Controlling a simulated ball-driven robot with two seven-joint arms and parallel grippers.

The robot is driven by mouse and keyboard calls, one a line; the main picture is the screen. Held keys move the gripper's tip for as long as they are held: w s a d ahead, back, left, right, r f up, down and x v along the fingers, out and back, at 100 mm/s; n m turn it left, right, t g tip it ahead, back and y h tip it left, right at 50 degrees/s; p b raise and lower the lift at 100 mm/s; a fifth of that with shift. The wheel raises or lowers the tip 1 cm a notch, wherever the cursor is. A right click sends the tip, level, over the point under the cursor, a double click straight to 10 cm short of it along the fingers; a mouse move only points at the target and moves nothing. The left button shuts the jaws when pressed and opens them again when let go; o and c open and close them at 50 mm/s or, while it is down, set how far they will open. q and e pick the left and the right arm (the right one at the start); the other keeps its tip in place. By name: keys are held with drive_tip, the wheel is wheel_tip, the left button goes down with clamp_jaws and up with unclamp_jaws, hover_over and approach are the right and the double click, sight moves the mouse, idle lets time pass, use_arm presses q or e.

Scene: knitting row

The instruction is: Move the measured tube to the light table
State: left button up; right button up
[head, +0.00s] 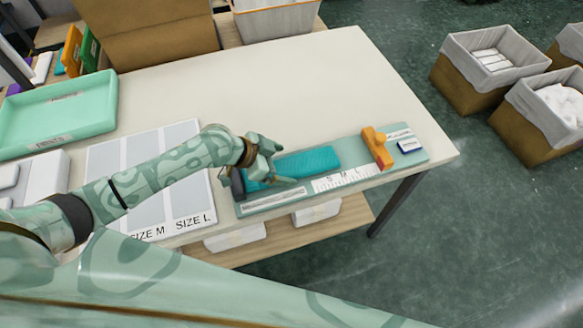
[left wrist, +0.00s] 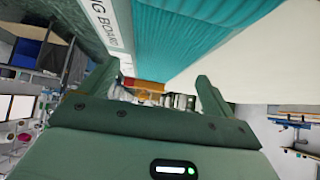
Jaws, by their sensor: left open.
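The teal ribbed tube (head: 308,162) lies flat on the measuring board (head: 345,200), along its printed scale. It also fills the top of the left wrist view (left wrist: 190,35). My left gripper (head: 276,163) is open at the tube's left end and hides part of that end. In the left wrist view its fingers (left wrist: 155,88) stand apart, with nothing gripped between them. I cannot tell whether they touch the tube. Pale panels marked SIZE M and SIZE L (head: 186,204) lie left of the board, partly behind my left arm. My right gripper is not in view.
A mint tray (head: 62,112) sits on the table's left. The table's back right (head: 330,75) is clear. Lined bins (head: 490,60) stand on the floor at right.

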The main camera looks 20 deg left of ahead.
sight(298, 166)
use_arm(q)
drive_tip(key=x, duration=0.2)
drive_tip(key=shift+w+d+f, duration=0.15)
drive_tip(key=shift+w+f, duration=0.05)
drive_tip(key=shift+f, duration=0.1)
drive_tip(key=shift+s, duration=0.1)
drive_tip(key=c, duration=1.1)
drive_tip(key=shift+o, duration=0.2)
